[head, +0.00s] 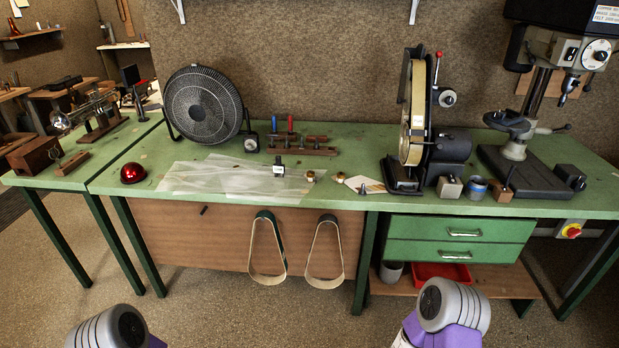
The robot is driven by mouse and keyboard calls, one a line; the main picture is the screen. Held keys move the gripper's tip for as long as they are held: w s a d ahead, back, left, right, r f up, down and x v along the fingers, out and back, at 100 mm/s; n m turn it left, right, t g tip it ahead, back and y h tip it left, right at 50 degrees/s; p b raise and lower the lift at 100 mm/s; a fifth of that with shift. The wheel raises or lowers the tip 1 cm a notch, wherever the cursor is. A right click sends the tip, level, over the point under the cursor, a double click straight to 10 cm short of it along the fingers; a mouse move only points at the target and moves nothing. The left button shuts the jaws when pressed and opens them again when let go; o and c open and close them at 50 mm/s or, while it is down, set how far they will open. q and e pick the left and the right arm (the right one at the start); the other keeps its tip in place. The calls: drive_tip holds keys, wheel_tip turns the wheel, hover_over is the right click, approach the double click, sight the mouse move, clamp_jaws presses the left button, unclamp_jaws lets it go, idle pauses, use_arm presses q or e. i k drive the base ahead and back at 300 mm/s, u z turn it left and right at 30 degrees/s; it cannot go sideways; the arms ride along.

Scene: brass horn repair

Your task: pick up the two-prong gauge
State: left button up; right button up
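I cannot make out a two-prong gauge for sure. A small dark piece with a pale face (279,169) stands on the clear sheet (215,176) at the middle of the green bench; it is too small to tell what it is. Behind it, a wooden rack (302,150) holds several small tools, with blue and red handles among them. Only grey and purple parts of my two arms show at the bottom edge. Neither gripper is in view.
The green bench (340,150) carries a black fan (202,106), a red dome (132,173), a belt sander (414,110) and a drill press (520,130). Brass pieces lie near its front edge. Two belt loops (325,252) hang below. The floor in front is clear.

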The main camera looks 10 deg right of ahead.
sight(280, 168)
drive_tip(key=u, duration=0.05)
drive_tip(key=i, duration=1.65)
drive_tip(key=z, duration=0.8)
